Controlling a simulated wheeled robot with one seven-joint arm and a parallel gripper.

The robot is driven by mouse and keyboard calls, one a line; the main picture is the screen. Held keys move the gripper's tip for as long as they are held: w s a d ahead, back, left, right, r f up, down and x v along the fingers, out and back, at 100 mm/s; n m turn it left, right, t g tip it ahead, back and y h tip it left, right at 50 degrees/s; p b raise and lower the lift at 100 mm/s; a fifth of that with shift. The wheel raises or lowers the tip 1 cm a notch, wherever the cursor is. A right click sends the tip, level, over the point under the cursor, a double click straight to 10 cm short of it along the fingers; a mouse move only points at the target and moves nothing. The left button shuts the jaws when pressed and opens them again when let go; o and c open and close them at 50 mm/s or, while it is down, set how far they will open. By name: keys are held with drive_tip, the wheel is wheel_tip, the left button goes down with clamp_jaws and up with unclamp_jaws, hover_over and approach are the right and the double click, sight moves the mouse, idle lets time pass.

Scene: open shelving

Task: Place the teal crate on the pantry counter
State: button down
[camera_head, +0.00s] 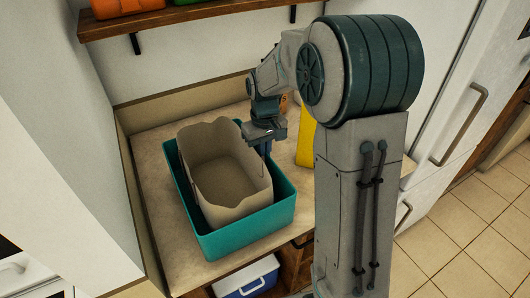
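The teal crate (247,231) stands on the pantry counter (154,160), its base on the beige top, close to the front edge. A beige bin with a wavy rim (212,137) sits inside the crate. My gripper (266,150) is at the crate's right, back part, pointing down at the bin's right rim. Its fingers are small and partly hidden by its own body, so I cannot tell whether they are open, or whether they touch the rim or the crate wall.
A yellow object (306,146) stands on the counter right of the crate, partly behind my arm. A wooden wall shelf (180,14) with orange and green items hangs above. A blue and white cooler (247,281) is below the counter. A white fridge (455,110) stands at right.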

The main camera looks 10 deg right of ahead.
drive_tip(key=shift+f, duration=0.55)
drive_tip(key=shift+f, duration=0.2)
drive_tip(key=c, duration=1.6)
unclamp_jaws()
drive_tip(key=shift+r, duration=0.15)
